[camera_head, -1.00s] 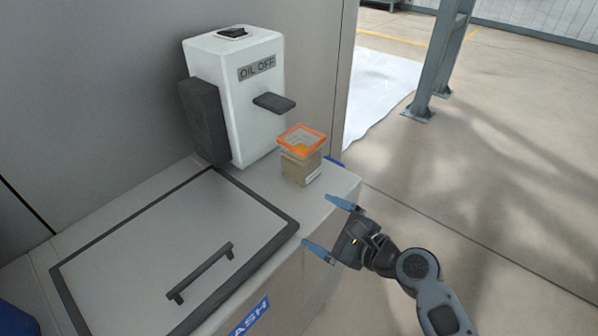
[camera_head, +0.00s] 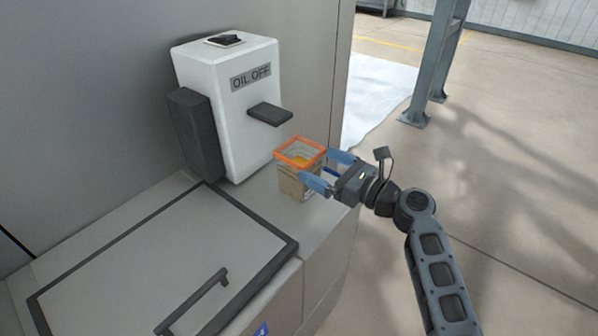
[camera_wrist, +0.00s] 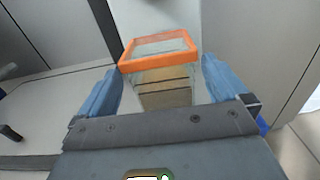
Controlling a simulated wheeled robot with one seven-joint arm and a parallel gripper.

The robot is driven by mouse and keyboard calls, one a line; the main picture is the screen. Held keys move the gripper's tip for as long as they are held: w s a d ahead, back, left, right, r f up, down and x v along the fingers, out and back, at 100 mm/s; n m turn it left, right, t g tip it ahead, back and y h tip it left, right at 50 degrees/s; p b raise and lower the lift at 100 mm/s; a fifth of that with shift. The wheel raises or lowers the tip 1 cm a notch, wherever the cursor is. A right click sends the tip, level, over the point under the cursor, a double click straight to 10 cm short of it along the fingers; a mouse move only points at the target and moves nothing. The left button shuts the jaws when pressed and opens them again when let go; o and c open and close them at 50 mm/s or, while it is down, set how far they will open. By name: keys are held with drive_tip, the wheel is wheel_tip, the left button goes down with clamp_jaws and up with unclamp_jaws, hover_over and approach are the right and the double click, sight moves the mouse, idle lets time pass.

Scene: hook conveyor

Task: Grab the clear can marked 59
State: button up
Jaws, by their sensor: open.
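A clear can (camera_head: 299,160) with an orange rim stands upright on the grey counter, its lower part looking tan or brown. It also shows in the wrist view (camera_wrist: 160,75), between my two blue fingers. The number on it cannot be read. My gripper (camera_head: 327,171) is open, with one finger on each side of the can. In the head view the near finger covers part of the can's side. I cannot tell whether either finger touches it.
A white dispenser marked OIL OFF (camera_head: 225,110) with a dark spout (camera_head: 270,113) stands behind and left of the can. A lid with a dark handle (camera_head: 195,300) lies at front left. The counter's right edge is close by; open floor lies beyond.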

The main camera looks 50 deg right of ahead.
sight(287, 149)
drive_tip(key=w, duration=0.3)
drive_tip(key=w+p, duration=0.1)
drive_tip(key=w, duration=0.3)
drive_tip(key=shift+a, duration=0.2)
drive_tip(key=shift+s, duration=0.1)
drive_tip(key=c, duration=1.7)
